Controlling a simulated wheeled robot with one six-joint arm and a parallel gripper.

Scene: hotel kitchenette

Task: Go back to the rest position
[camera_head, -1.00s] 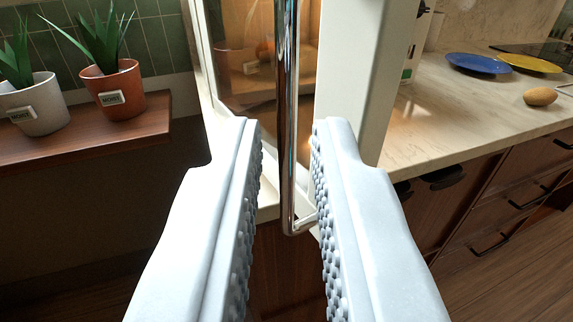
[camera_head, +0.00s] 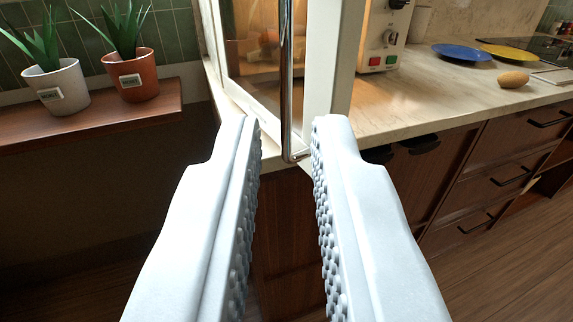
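My gripper (camera_head: 286,135) is open and empty, with its two pale, studded fingers apart in the lower middle of the view. Beyond the fingertips is a vertical chrome handle (camera_head: 286,85) on an open, white-framed glass door (camera_head: 323,70). The handle's lower end shows between the fingertips, but it looks farther off than they are, and neither finger appears to grip it. The appliance's control panel (camera_head: 390,45) with a knob and red and green buttons shows right of the door.
A marble counter (camera_head: 420,100) on the right holds a blue plate (camera_head: 461,52), a yellow plate (camera_head: 512,55) and a potato-like item (camera_head: 513,79). Wooden drawers (camera_head: 490,160) are below. A wooden shelf (camera_head: 90,125) on the left holds a grey pot (camera_head: 57,88) and a terracotta pot (camera_head: 132,76). Floor shows lower right.

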